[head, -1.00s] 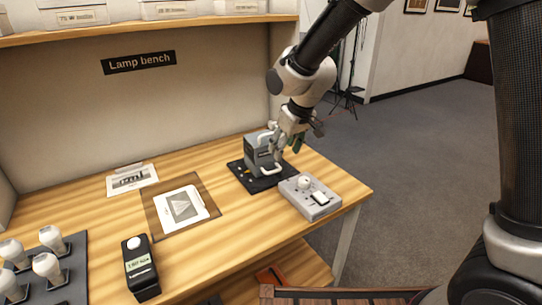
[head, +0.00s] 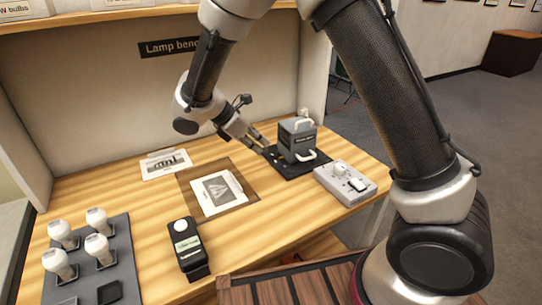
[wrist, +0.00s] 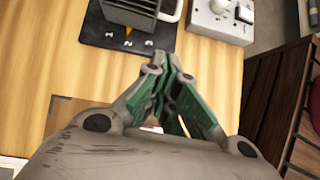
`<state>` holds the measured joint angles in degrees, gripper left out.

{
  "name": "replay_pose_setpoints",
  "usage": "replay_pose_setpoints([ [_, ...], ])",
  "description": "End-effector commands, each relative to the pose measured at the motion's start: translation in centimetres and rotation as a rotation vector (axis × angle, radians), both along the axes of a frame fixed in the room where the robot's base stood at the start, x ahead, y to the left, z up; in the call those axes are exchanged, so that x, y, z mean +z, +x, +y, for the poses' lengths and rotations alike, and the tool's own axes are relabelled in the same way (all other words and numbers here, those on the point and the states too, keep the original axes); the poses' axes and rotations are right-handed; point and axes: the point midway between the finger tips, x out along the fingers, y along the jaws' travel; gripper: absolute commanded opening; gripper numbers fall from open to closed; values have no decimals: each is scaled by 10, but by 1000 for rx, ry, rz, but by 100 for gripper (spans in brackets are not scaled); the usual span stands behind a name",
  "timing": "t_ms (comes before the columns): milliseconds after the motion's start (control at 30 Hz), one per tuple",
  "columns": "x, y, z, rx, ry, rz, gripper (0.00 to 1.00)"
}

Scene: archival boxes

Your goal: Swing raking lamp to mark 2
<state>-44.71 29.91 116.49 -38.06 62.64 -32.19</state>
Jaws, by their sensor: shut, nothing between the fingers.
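The raking lamp (head: 298,138), a dark grey box with white handles, stands on a black base plate (head: 279,163) towards the bench's right end. In the wrist view, the lamp's ribbed grey body (wrist: 137,12) is cut off by the top edge. Numbers 1, 2 and 3 show on the black plate (wrist: 92,27) below it. A small yellow mark lies near the 2. My gripper (head: 263,147) is shut and empty, left of the lamp in the head view. Its green-padded fingers (wrist: 158,66) meet just off the plate's edge near the 3 in the wrist view.
A grey control box (head: 345,184) with a knob and switch sits right of the lamp. A black meter (head: 187,248), a framed print (head: 217,192) and a bulb tray (head: 92,258) lie to the left. Bare wood lies between them.

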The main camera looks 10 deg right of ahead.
Motion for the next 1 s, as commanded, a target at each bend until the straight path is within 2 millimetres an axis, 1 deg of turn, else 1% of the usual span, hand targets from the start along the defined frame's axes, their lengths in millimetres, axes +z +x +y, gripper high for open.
replay_pose_setpoints([
  [167, -16, 2, -13, 2, -1, 7, 0],
  [500, -72, 13, -57, 0, 2, 6, 0],
  [567, -80, 15, -65, -2, 2, 6, 0],
  [700, -82, 20, -85, -1, 4, 3, 0],
  [800, -83, 22, -93, 0, 5, 3, 0],
  [1000, -84, 24, -98, 2, 6, 2, 0],
])
